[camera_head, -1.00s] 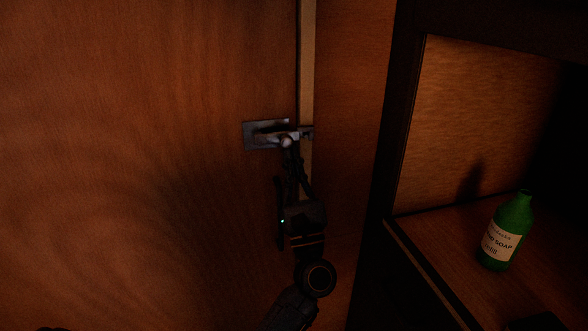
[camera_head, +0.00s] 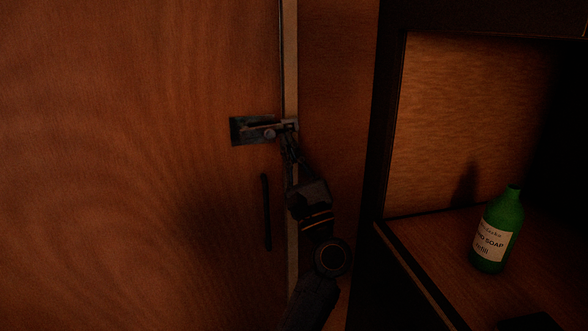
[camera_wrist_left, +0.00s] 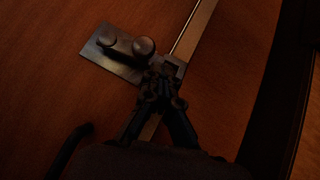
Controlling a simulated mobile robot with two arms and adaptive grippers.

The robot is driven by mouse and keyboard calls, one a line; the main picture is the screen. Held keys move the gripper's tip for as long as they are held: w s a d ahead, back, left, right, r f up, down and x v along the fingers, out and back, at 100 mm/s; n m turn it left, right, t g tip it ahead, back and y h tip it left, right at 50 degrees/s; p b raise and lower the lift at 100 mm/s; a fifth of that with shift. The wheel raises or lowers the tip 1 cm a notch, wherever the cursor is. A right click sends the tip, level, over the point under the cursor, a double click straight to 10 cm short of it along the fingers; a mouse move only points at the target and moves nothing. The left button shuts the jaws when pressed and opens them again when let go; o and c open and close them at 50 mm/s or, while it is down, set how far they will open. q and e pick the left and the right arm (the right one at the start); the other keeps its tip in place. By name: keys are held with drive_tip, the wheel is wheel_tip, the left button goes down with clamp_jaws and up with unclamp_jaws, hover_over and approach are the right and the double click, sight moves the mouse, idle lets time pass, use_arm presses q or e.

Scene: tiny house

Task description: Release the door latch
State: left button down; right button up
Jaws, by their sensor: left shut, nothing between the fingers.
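The metal door latch (camera_head: 246,131) is mounted on the wooden door (camera_head: 140,170) at its right edge, beside the pale frame strip. Its round knob (camera_head: 269,134) shows on the plate; the latch also shows in the left wrist view (camera_wrist_left: 112,52). My left gripper (camera_head: 288,146) is shut and empty, with its fingertips just below the right end of the latch. In the left wrist view its fingertips (camera_wrist_left: 162,84) are close to the catch on the frame; I cannot tell whether they touch it. My right gripper is not in view.
A dark vertical handle (camera_head: 266,212) is on the door left of my gripper. To the right, a wooden shelf (camera_head: 420,232) holds a green soap bottle (camera_head: 497,230). The dark cabinet post (camera_head: 378,130) stands between door and shelf.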

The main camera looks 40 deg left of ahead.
use_arm(q)
drive_tip(key=a+n+g+b, duration=0.2)
drive_tip(key=n+g, duration=0.1)
drive_tip(key=shift+s+a+f+y, duration=0.1)
drive_tip(key=shift+a+f+y, duration=0.05)
drive_tip(key=shift+f+y, duration=0.2)
drive_tip(key=shift+d+r+n+g+b, duration=0.2)
drive_tip(key=shift+r+n+g+b, duration=0.15)
drive_tip(key=shift+n+g+b, duration=0.3)
drive_tip(key=shift+d+r+n+g+b, duration=0.2)
drive_tip(key=shift+r+n+g+b, duration=0.15)
drive_tip(key=shift+n+g, duration=0.35)
drive_tip(key=v, duration=1.2)
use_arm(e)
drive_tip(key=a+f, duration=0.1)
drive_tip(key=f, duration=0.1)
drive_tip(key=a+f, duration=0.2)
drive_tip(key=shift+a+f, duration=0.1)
